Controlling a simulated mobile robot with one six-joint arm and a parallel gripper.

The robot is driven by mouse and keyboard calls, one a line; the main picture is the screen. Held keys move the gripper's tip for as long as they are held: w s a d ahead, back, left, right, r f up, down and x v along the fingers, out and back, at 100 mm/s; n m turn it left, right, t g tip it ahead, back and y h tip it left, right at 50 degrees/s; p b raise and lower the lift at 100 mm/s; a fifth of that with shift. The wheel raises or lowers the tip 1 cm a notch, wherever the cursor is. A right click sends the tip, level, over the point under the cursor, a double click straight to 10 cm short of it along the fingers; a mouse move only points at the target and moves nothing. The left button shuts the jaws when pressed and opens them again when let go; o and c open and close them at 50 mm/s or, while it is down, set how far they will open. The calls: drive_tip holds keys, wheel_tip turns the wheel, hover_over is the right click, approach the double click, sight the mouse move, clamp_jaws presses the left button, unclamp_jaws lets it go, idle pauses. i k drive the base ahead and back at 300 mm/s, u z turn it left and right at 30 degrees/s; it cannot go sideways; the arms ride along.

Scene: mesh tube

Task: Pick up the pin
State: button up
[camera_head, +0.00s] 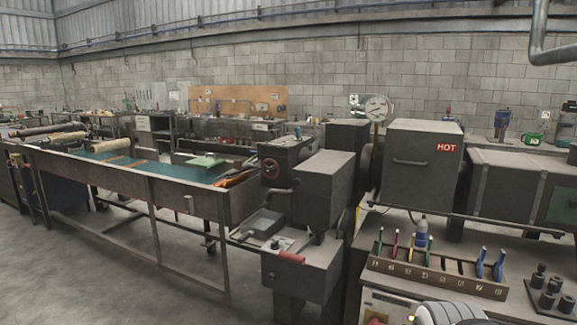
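I cannot tell for sure which thing is the pin. Several short dark upright pegs (540,274) stand in a dark block (560,306) at the lower right, on the bench, and look pin-like. They are too small and dark to make out in detail. The fingers of my gripper do not show. A rounded light-grey part at the bottom edge, right of centre, looks like part of my arm.
A slotted wooden rack (437,274) with coloured tools stands left of the block. A blue-and-grey object (421,235) is behind it. A grey box marked HOT (413,165) stands farther back. A long table (150,189) is at left. The floor (85,275) before it is clear.

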sight(542, 266)
drive_tip(key=z, duration=0.9)
drive_tip(key=k, duration=0.5)
drive_tip(key=z, duration=0.25)
drive_tip(key=i, duration=0.5)
